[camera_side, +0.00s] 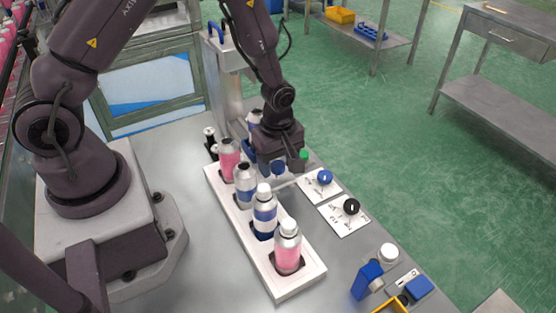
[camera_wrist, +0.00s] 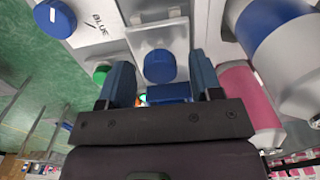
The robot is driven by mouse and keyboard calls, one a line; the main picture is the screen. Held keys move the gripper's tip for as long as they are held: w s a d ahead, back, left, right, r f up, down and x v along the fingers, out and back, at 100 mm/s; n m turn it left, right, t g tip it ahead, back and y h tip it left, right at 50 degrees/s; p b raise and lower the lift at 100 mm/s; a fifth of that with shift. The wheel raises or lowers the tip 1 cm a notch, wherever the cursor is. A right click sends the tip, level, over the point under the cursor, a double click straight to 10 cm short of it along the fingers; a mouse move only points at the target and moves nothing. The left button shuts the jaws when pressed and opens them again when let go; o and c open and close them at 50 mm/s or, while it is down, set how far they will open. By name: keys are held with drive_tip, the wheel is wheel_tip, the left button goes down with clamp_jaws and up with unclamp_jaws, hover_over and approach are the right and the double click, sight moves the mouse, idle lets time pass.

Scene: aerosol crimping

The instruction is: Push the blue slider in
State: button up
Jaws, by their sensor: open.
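A round blue knob (camera_wrist: 160,66), which looks like the blue slider's handle, sits on a grey plate in the wrist view. My gripper (camera_wrist: 160,60) is open, with one finger on each side of the knob and gaps on both sides. A blue block (camera_wrist: 168,92) shows just below the knob, close to the gripper body. In the side view my gripper (camera_side: 278,160) is low behind the bottle row, by a blue round part (camera_side: 278,168). The slider's track is largely hidden by my gripper there.
A white tray (camera_side: 290,290) holds several pink and blue bottles close beside my gripper. A plate with a blue dial (camera_side: 324,177) and one with a black dial (camera_side: 350,206) lie to the right. A green button (camera_side: 303,154) is close by.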

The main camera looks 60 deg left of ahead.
clamp_jaws()
drive_tip(key=a, duration=1.2)
drive_tip(key=shift+a, duration=0.35)
drive_tip(key=shift+c, duration=1.6)
unclamp_jaws()
drive_tip(key=shift+a, duration=0.1)
drive_tip(key=o, duration=0.3)
drive_tip(key=shift+d, duration=0.2)
wheel_tip(320, 180, up, 13)
drive_tip(key=shift+r, duration=0.1)
